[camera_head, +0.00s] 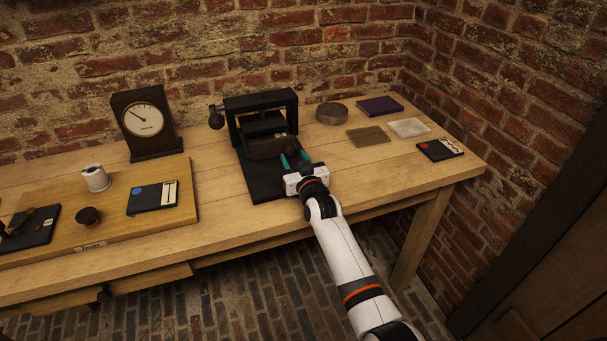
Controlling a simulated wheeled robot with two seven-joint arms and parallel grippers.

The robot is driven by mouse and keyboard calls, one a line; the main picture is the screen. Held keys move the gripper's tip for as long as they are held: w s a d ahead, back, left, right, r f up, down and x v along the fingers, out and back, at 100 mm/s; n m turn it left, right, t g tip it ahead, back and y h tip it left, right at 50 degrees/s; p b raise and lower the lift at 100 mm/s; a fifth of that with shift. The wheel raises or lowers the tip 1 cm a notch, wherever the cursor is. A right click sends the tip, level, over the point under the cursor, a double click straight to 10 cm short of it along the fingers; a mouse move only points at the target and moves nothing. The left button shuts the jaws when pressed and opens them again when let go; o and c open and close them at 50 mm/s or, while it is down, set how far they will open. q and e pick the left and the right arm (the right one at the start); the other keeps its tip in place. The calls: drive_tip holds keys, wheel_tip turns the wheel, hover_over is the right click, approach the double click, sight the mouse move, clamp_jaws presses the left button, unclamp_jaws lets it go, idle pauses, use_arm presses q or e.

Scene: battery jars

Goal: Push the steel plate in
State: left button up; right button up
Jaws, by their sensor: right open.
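My right gripper (294,159) is open, with its teal fingertips apart at the front of a black press-like frame (262,104). A dark brown block (268,147) sits low in the frame, just beyond and left of the fingertips. I cannot tell whether the fingers touch it. No plate shows clearly between the fingers, and the inside of the frame is dark. A pale grey plate (409,127) and a brownish mesh-like plate (368,136) lie flat on the table to the right. I cannot tell which thing is the steel plate. My left gripper is out of view.
The wooden table (400,172) also holds a round metal dish (331,113), a purple slab (379,105) and a black card (439,149). A dial meter (146,123) stands left of the frame, behind a wooden tester board (150,222). A brick wall runs behind.

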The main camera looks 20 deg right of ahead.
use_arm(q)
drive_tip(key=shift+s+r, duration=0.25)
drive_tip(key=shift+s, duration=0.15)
use_arm(e)
drive_tip(key=s, duration=1)
drive_tip(key=shift+s+d, duration=0.1)
drive_tip(key=shift+d, duration=0.05)
drive_tip(key=shift+o, duration=0.2)
drive_tip(key=shift+d+r, duration=0.1)
